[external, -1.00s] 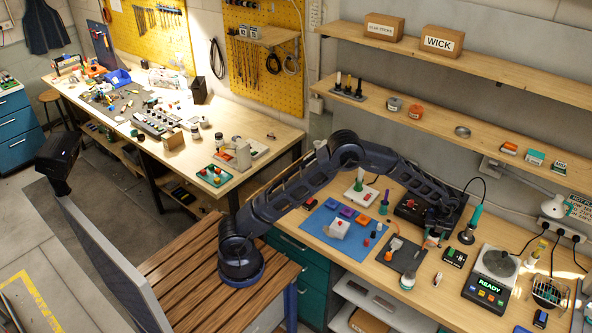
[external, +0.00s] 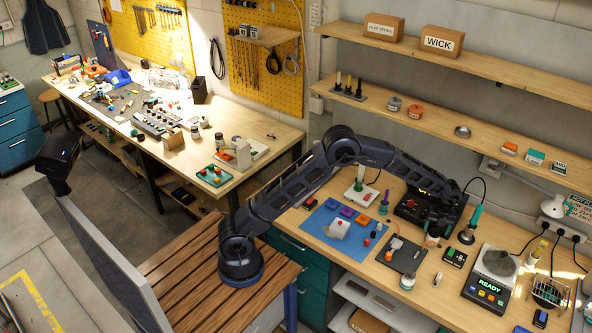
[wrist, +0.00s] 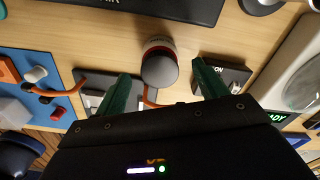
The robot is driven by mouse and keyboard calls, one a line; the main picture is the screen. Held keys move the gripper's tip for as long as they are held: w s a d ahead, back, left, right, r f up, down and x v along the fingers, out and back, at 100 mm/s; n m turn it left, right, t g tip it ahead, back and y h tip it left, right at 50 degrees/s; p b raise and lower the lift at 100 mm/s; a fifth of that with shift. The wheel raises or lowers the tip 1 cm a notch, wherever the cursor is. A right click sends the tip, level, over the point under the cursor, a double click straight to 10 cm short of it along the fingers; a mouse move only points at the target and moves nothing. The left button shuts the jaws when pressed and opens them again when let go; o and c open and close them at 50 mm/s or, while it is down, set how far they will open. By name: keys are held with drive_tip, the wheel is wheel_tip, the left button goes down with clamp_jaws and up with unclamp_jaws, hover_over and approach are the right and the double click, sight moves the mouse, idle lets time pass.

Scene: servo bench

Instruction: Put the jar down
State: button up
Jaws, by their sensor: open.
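A small jar (wrist: 160,66) with a dark grey lid and a white and red band shows in the wrist view. It appears to stand upright on the wooden bench, beside the dark grey mat (wrist: 93,82). My gripper (wrist: 162,78) is open, with one green finger on each side of the jar and visible gaps between them. In the external view my gripper (external: 436,229) is over the bench, and the jar (external: 431,242) shows small and partly hidden just below it.
A small black box (external: 454,257) is close on the right of the jar. A blue mat (external: 325,235) with small parts lies left. Another jar (external: 407,282) stands at the front edge.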

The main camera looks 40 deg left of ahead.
sight(435, 231)
wheel_tip(435, 231, up, 8)
drive_tip(key=a+r+n+t, duration=0.1)
drive_tip(key=a+r+n, duration=0.4)
drive_tip(key=a, duration=0.4)
drive_tip(key=a+r+n, duration=0.2)
drive_tip(key=a+r, duration=0.5)
drive_tip(key=a, duration=0.3)
drive_tip(key=s+a+r+n+t, duration=0.1)
drive_tip(key=s+a+r+n, duration=0.3)
drive_tip(key=a, duration=0.5)
drive_tip(key=s+a+r+n, duration=0.4)
drive_tip(key=a, duration=0.5)
drive_tip(key=s+a+n+t, duration=0.1)
drive_tip(key=s+a+n, duration=0.7)
drive_tip(key=s+a, duration=0.55)
drive_tip(key=s+a+f+n+t, duration=0.1)
drive_tip(key=s+a+f+n, duration=0.4)
drive_tip(key=s+a+n, duration=0.3)
drive_tip(key=s+a, duration=0.1)
drive_tip(key=s, duration=0.3)
drive_tip(key=shift+s+a+t, duration=0.3)
drive_tip(key=shift+w+n, duration=0.1)
drive_tip(key=shift+n, duration=0.2)
drive_tip(key=shift+c, duration=0.4)
